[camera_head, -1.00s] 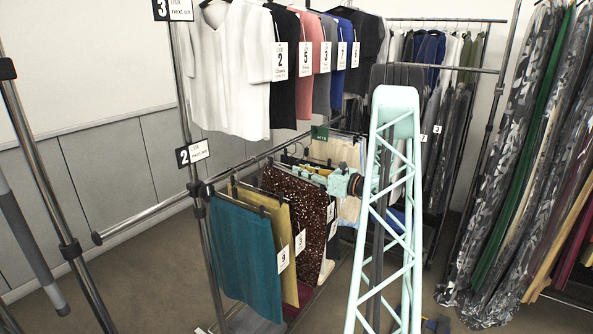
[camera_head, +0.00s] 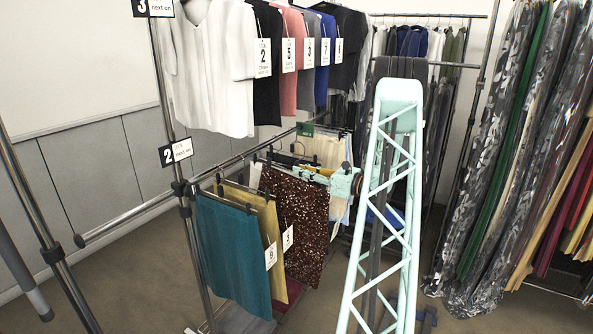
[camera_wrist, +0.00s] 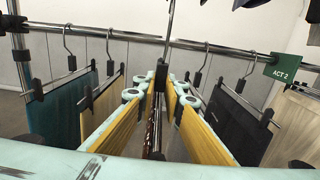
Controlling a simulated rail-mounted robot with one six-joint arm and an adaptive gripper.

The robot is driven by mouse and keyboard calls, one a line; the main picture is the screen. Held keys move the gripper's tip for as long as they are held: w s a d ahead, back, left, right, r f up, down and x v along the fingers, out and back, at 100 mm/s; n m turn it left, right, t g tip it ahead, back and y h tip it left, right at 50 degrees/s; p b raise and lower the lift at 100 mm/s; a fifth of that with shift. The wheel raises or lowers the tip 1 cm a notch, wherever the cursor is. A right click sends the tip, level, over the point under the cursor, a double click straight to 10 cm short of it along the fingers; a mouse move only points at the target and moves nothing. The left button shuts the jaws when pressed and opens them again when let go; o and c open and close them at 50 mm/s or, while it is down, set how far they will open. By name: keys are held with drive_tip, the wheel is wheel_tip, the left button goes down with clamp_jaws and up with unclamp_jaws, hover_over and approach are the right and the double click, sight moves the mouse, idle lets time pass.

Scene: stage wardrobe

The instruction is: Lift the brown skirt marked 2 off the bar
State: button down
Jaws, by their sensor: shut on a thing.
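The brown speckled skirt (camera_head: 296,225) hangs from a clip hanger in the head view, its broad face showing; I cannot read a 2 on it. My gripper (camera_head: 340,182) is at the hanger's right end. In the wrist view, my gripper (camera_wrist: 158,95) is shut on this hanger, with the skirt edge-on and narrow (camera_wrist: 153,132) between the fingers. The hanger's hook (camera_wrist: 168,25) rises past the bar (camera_wrist: 120,36) and out of the top of the frame. Its tip is hidden, so I cannot tell whether it touches the bar.
A teal skirt (camera_head: 232,258) marked 9 and a mustard skirt (camera_head: 263,212) hang close on the left. A dark skirt (camera_wrist: 236,125) hangs to the right in the wrist view, beside a green ACT 2 sign (camera_wrist: 284,68). Tops (camera_head: 215,80) hang above.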

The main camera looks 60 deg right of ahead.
drive_tip(key=s+p, duration=0.2)
drive_tip(key=s, duration=3.4)
idle(1.6)
drive_tip(key=shift+s, duration=0.1)
